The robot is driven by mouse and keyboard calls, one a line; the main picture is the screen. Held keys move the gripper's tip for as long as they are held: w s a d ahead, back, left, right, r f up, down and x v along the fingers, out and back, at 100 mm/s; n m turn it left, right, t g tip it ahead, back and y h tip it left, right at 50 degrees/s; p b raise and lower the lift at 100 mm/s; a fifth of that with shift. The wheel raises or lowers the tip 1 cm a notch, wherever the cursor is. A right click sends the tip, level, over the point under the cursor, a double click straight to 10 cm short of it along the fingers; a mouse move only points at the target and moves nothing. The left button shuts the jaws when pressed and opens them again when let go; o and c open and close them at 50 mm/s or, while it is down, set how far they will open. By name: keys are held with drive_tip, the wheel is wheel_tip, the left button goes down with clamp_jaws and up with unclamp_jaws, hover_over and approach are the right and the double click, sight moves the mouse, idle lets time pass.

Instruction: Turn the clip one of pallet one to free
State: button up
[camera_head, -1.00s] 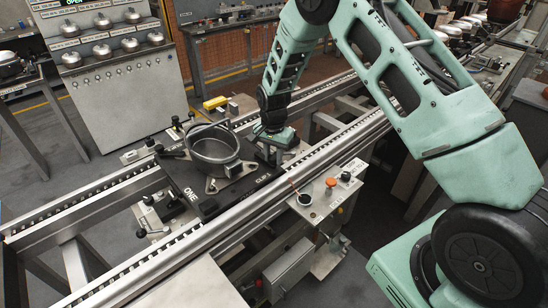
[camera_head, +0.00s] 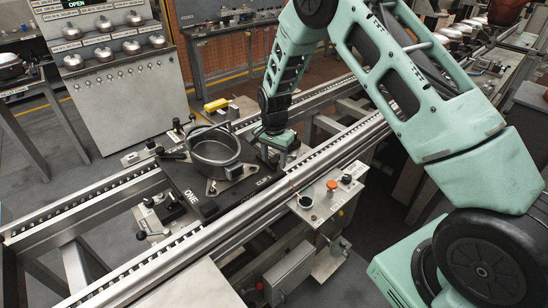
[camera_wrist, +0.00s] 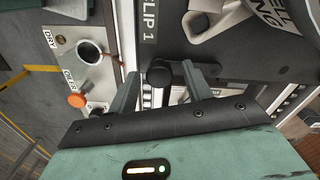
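Pallet one (camera_head: 180,180) is a black plate on the rail line, marked ONE, with a grey round compressor shell (camera_head: 213,150) on it. In the wrist view, the label CLIP 1 is on the plate (camera_wrist: 225,55). Clip one (camera_wrist: 159,77) shows there as a black round knob with a dark arm beside it. My gripper (camera_wrist: 160,72) is open, with one finger on each side of the knob. A gap shows on the left of the knob; contact on the right I cannot tell. In the head view my gripper (camera_head: 270,155) is low over the pallet's right corner and hides the clip.
A control box (camera_head: 328,192) with an orange button stands beside the near rail, close to my gripper. Metal rails (camera_head: 255,210) run on both sides of the pallet. A yellow block (camera_head: 215,104) lies beyond the far rail.

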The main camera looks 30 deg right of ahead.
sight(274, 159)
wheel_tip(274, 159, up, 18)
drive_tip(key=b, duration=0.3)
drive_tip(key=shift+f, duration=0.25)
idle(0.3)
drive_tip(key=s+a+r+n+y, duration=0.1)
drive_tip(key=s+a+r+n, duration=0.2)
drive_tip(key=s+a+n, duration=1.15)
drive_tip(key=s+a+f+n, duration=0.1)
drive_tip(key=s+n, duration=0.4)
drive_tip(key=s, duration=1.7)
drive_tip(key=shift+a+f, duration=0.25)
drive_tip(key=shift+a, duration=0.1)
